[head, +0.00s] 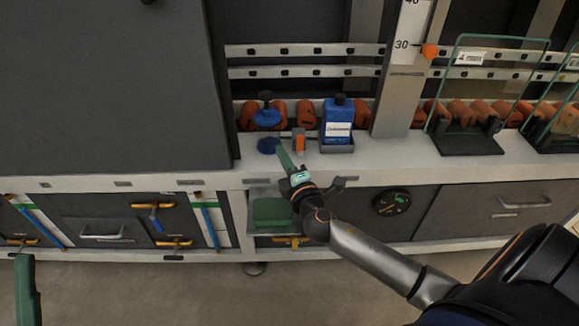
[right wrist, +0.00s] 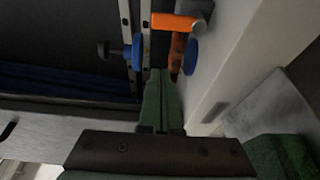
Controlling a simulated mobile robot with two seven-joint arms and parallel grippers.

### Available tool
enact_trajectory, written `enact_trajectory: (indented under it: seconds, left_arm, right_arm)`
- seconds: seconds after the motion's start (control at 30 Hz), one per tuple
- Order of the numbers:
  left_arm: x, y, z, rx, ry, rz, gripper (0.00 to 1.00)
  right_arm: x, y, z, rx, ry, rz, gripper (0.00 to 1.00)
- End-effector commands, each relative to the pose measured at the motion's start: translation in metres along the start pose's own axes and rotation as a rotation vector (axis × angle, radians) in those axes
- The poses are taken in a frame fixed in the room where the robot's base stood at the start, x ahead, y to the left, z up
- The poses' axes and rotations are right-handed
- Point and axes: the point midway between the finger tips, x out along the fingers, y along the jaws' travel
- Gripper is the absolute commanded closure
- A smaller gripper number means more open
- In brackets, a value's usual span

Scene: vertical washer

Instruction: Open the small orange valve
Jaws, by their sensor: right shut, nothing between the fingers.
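The small orange valve handle (head: 299,139) sticks up at the front of the ledge, between blue round handles and a blue bottle. In the right wrist view the orange handle (right wrist: 172,22) lies just beyond my fingertips. My right gripper (head: 281,147) has green fingers, shut and empty, with the tips just left of the orange handle in the head view. The same shut fingers show in the right wrist view (right wrist: 160,76). I cannot tell if they touch the valve. Part of my left gripper (head: 25,290) shows at the lower left; its jaws cannot be judged.
A blue round handle (head: 268,146) is close left of my right fingertips. The blue bottle (head: 338,120) stands in a holder to the right. A tall grey post (head: 400,95) and wire stands (head: 465,142) are farther right. A large dark panel (head: 105,90) fills the left.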

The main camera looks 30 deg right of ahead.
Motion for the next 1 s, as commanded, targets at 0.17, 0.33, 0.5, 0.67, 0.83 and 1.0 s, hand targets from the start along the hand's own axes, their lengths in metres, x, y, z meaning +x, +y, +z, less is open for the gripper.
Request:
enact_trajectory:
  seconds: [0.17, 0.33, 0.5, 0.67, 0.83, 1.0]
  left_arm:
    - [-0.004, 0.002, 0.004, -0.008, -0.002, -0.001, 0.50]
    - [-0.005, 0.004, 0.006, -0.015, -0.002, 0.001, 0.50]
    - [-0.006, 0.005, 0.007, -0.020, -0.003, 0.003, 0.50]
    - [-0.006, 0.005, 0.007, -0.021, -0.004, 0.004, 0.50]
    - [-0.006, 0.005, 0.007, -0.020, -0.004, 0.004, 0.50]
    - [-0.007, 0.006, 0.008, -0.020, -0.004, 0.004, 0.50]
  right_arm:
    - [0.032, 0.000, 0.001, -0.002, -0.002, 0.003, 1.00]
    - [0.025, -0.002, 0.023, -0.005, 0.001, -0.002, 1.00]
    - [0.020, -0.001, 0.035, -0.002, 0.000, -0.001, 1.00]
    - [0.019, 0.000, 0.038, 0.000, 0.001, 0.000, 1.00]
    - [0.019, 0.000, 0.038, 0.000, 0.000, -0.001, 1.00]
    - [0.019, -0.001, 0.038, 0.007, 0.000, 0.001, 1.00]
